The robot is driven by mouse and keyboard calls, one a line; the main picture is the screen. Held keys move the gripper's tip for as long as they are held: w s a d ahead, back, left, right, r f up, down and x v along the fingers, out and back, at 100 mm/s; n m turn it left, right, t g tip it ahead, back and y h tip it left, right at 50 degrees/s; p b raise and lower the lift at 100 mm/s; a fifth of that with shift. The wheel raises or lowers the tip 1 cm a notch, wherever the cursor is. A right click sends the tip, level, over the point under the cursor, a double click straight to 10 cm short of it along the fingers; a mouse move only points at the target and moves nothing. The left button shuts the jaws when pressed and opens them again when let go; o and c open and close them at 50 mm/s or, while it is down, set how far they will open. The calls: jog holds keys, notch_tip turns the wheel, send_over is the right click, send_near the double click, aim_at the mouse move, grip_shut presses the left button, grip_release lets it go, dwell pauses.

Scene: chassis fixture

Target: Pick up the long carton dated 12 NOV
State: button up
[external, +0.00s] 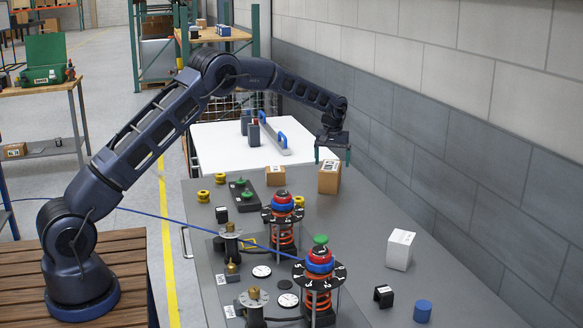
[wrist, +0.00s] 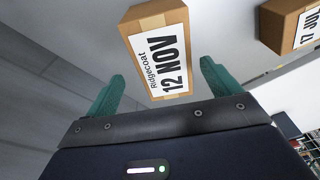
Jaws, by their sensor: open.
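The long carton dated 12 NOV (wrist: 157,50) is brown cardboard with a white label that also reads Ridgecoat. In the external view it appears to be the brown carton (external: 328,180) standing on the grey bench near the wall. My gripper (external: 333,156) is open above it, with its green fingers pointing down. In the wrist view the carton's near end lies between the two fingertips of my gripper (wrist: 162,72), with free space on both sides. The gripper holds nothing.
A second brown carton, labelled 17 JUL (wrist: 290,25), stands left of it in the external view (external: 275,176). A black block with green knobs (external: 243,195) and spring assemblies (external: 283,230) are nearby. A white box (external: 400,250) stands nearer the front. The wall runs along the right.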

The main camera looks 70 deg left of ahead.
aim_at(331, 166)
jog(key=shift+s+a+f, duration=0.1)
jog(key=shift+a+f, duration=0.05)
jog(key=shift+f, duration=0.85)
jog(key=shift+w+a+f, duration=0.1)
jog(key=shift+a+f, duration=0.1)
jog(key=shift+f, duration=0.8)
jog(key=shift+s+a+f, duration=0.1)
jog(key=shift+a+f, duration=0.05)
jog(key=shift+f, duration=0.85)
jog(key=shift+r, duration=0.1)
jog(key=c, duration=1.4)
